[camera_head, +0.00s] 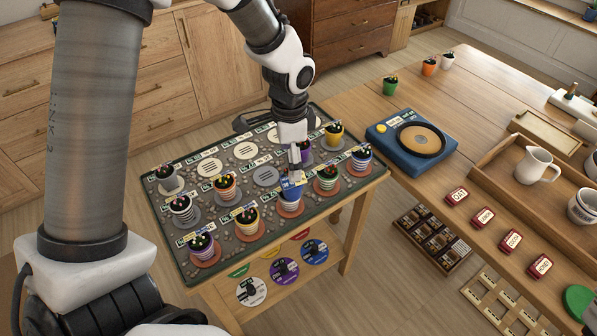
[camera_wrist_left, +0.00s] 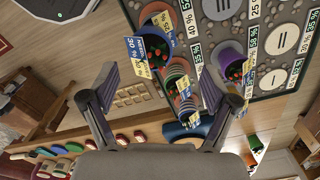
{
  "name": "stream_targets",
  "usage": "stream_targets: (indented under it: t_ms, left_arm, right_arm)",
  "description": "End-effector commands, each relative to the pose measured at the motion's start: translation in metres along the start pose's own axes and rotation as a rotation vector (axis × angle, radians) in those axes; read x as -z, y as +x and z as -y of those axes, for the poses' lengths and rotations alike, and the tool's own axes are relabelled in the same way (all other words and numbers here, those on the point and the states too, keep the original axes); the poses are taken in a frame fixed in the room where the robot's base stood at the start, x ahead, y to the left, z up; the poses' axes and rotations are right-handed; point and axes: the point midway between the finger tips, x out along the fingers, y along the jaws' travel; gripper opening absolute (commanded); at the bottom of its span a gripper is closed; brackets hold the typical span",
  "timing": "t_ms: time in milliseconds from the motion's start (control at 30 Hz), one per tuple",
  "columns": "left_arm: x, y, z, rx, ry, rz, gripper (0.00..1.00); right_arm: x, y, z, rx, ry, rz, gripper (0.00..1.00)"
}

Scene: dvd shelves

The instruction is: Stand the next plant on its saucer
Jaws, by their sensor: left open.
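My left gripper (camera_head: 296,160) points down over the middle of the plant tray (camera_head: 168,240); its open fingers also show in the left wrist view (camera_wrist_left: 163,105), with nothing held between them. A blue pot (camera_head: 291,203) with a label stands just in front of the fingertips. A purple pot (camera_head: 306,156) is partly hidden behind the gripper. Grey discs without plants (camera_head: 208,168) (camera_head: 265,176) lie on the tray. My right gripper is out of view.
A green pot (camera_head: 389,88), an orange pot (camera_head: 429,68) and a white pot (camera_head: 447,62) stand on the wooden table. A blue scale (camera_head: 391,143) with a round brown plate is near its edge. Red labelled boxes (camera_head: 483,217) and a wooden tray with a jug (camera_head: 534,164) lie right.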

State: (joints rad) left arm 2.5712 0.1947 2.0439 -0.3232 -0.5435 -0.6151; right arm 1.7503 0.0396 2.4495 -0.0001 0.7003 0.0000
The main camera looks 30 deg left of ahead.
Motion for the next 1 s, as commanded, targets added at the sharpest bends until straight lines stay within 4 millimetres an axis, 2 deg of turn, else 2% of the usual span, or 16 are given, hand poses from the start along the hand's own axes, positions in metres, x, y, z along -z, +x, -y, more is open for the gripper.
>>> stream_targets:
  t_ms: [333, 433, 600, 667, 800, 833, 933, 967, 1000]
  left_arm:
    - [0.002, 0.057, -0.007, -0.002, 0.000, 0.001, 0.86]
    - [0.002, 0.063, -0.007, -0.001, -0.001, -0.001, 0.86]
    - [0.003, 0.063, -0.006, 0.000, -0.001, -0.002, 0.86]
    - [0.003, 0.063, -0.006, 0.000, -0.001, -0.002, 0.69]
    - [0.003, 0.063, -0.006, 0.000, -0.001, -0.002, 0.19]
    - [0.002, 0.063, -0.006, 0.000, -0.001, -0.002, 0.14]
    - [0.003, 0.063, -0.006, 0.000, -0.001, -0.003, 0.14]
    - [0.003, 0.063, -0.006, 0.000, -0.001, -0.003, 0.07]
    - [0.003, 0.063, -0.006, 0.000, -0.001, -0.003, 0.07]
  right_arm:
    - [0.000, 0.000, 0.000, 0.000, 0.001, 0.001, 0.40]
    - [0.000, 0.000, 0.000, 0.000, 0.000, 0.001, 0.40]
    - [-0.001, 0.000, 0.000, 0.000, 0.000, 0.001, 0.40]
    - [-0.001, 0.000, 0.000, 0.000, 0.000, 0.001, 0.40]
    - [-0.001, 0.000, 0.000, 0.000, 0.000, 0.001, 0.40]
    - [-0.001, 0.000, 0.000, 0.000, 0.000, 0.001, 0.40]
    - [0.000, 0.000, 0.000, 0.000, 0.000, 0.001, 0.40]
    - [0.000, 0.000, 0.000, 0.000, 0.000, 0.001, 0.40]
    - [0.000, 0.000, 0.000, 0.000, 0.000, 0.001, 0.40]
